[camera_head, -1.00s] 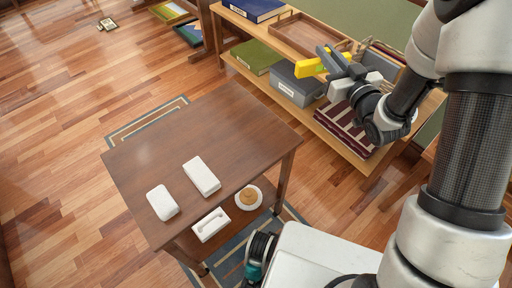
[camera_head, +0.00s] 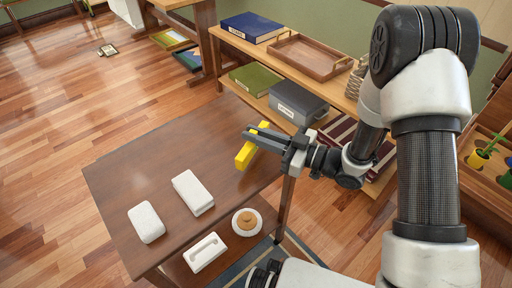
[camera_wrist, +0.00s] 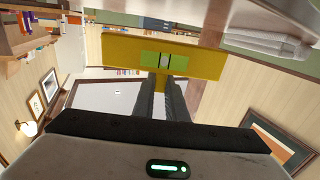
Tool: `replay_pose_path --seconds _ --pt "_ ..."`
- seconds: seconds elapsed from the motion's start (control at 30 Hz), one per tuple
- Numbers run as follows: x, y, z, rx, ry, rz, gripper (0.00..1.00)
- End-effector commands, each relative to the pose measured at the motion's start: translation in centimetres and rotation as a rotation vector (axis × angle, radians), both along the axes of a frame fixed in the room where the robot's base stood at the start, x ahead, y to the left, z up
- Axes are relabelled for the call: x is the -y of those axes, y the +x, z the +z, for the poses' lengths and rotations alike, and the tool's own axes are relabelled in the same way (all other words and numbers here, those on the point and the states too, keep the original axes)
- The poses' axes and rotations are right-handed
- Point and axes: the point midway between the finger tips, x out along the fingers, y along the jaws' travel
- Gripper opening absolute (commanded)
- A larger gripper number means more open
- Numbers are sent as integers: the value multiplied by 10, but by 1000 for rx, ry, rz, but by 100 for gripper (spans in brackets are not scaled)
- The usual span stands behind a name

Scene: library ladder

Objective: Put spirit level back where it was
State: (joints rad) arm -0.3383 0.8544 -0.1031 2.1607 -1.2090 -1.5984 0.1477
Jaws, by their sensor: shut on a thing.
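The yellow spirit level (camera_head: 244,156) is in my gripper (camera_head: 266,138), above the right far edge of the brown table (camera_head: 140,170) in the head view. In the wrist view the spirit level (camera_wrist: 122,52) lies across the two fingertips (camera_wrist: 163,82), with its green vial window near the middle. My gripper is shut on it. Whether the level touches the tabletop I cannot tell.
Two white blocks (camera_head: 192,192) (camera_head: 146,222) lie on the table. A lower shelf holds a white item (camera_head: 205,252) and a plate with a tan thing (camera_head: 246,222). Behind stands a shelf unit with a wooden tray (camera_head: 303,56), a grey box (camera_head: 298,102) and books (camera_head: 253,27).

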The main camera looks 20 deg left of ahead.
Motion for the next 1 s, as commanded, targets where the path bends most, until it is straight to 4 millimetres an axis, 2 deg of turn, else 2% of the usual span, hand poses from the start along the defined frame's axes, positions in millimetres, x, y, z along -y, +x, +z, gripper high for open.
replay_pose_path --seconds 0.23,0.67,0.7,0.8,1.0 --pt "0 -1 -34 -1 -2 2 0" --pt "0 0 -41 1 0 0 0" --pt "0 0 -40 1 -1 0 17" --pt "0 0 -40 1 -1 0 31" --pt "0 0 -39 1 -1 0 31"
